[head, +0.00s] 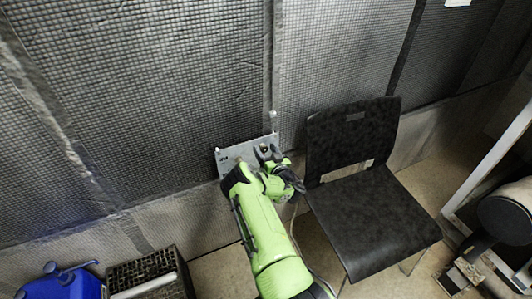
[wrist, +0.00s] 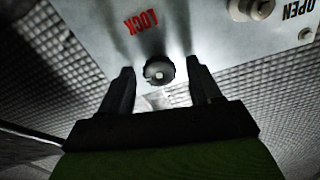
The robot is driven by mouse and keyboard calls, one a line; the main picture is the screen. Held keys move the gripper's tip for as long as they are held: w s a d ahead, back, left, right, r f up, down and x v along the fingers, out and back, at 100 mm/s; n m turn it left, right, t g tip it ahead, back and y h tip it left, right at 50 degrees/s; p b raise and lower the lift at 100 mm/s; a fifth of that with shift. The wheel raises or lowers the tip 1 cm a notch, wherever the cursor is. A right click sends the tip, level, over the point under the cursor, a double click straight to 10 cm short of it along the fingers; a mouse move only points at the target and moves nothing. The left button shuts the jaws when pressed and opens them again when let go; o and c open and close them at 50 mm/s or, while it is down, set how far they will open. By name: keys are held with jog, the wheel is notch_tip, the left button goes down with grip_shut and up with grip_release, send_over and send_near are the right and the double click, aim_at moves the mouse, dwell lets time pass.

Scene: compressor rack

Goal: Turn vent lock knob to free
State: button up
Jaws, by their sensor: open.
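The vent lock knob (wrist: 159,70) is a small dark round knob on a pale metal panel (wrist: 200,22), with red LOCK lettering beside it in the wrist view. My gripper (wrist: 160,82) is open, with one dark finger on each side of the knob and visible gaps between them. I cannot tell how deep the fingers reach around it. In the head view the panel (head: 230,153) is on the padded wall, and my gripper (head: 267,153) is at its right part. The knob's pointer direction is not clear.
A second round fitting (wrist: 252,8) sits near the OPEN lettering on the panel. A black chair (head: 368,205) stands close to the right of my arm. A blue container (head: 60,284) and a dark crate (head: 150,275) are at the lower left.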

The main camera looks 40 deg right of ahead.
jog(key=c, duration=1)
jog(key=shift+c, duration=0.2)
jog(key=n, duration=0.4)
jog(key=shift+n, duration=0.3)
jog(key=n, duration=0.4)
jog(key=shift+a+f+n+b, duration=0.1)
jog(key=shift+f+n+b, duration=0.05)
jog(key=shift+n+b, duration=0.2)
jog(key=n+b, duration=0.1)
jog(key=n, duration=0.3)
jog(key=shift+n, duration=0.25)
jog(key=shift+n+b, duration=0.8)
jog(key=shift+n, duration=1.3)
